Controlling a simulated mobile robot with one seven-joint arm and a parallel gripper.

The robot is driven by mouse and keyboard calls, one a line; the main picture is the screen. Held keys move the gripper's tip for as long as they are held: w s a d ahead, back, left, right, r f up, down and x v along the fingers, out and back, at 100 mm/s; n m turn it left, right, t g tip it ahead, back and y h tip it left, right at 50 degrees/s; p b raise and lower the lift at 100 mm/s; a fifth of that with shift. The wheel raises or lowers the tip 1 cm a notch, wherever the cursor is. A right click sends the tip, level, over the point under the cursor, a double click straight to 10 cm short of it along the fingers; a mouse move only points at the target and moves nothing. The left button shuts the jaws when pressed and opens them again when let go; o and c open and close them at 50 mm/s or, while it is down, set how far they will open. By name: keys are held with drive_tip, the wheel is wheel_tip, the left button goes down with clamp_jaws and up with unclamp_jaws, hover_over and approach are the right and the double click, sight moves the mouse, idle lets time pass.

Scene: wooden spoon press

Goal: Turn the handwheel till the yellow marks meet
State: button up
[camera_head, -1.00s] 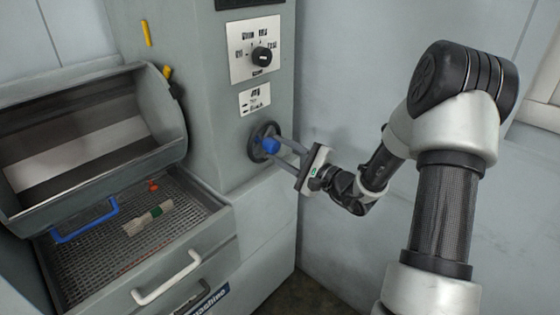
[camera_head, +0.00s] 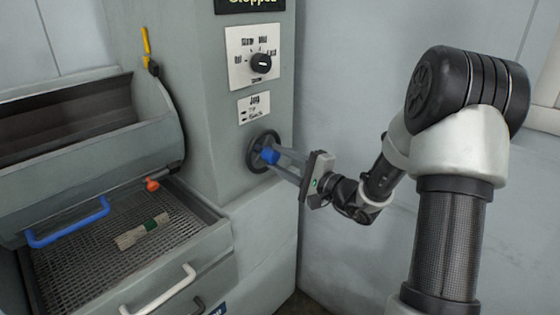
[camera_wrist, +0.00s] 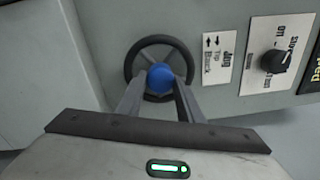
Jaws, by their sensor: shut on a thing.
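The handwheel (camera_head: 257,162) is a dark ring on the grey machine's side panel, with a blue knob (camera_head: 269,156). In the wrist view the wheel (camera_wrist: 138,53) sits straight ahead. My gripper (camera_head: 276,155) is shut on the blue knob (camera_wrist: 160,77), a finger on each side. One yellow mark (camera_head: 146,39) is a upright bar on the machine's wall, upper left. The other yellow mark (camera_head: 148,61) is on the hood's black-tipped corner just below it. The two marks look close, nearly in line; I cannot tell if they touch.
The grey hood (camera_head: 95,165) with a blue handle (camera_head: 68,226) hangs over a mesh tray (camera_head: 95,260). A wooden piece with a green band (camera_head: 142,231) lies on the mesh. A dial (camera_head: 260,63) and a jog label (camera_head: 254,107) are above the wheel.

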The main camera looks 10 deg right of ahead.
drive_tip(key=o, duration=1.1)
drive_tip(key=shift+c, duration=0.2)
drive_tip(key=p+v, duration=0.2)
drive_tip(key=v, duration=1.5)
drive_tip(key=shift+s, duration=0.25)
drive_tip(key=shift+d, duration=0.1)
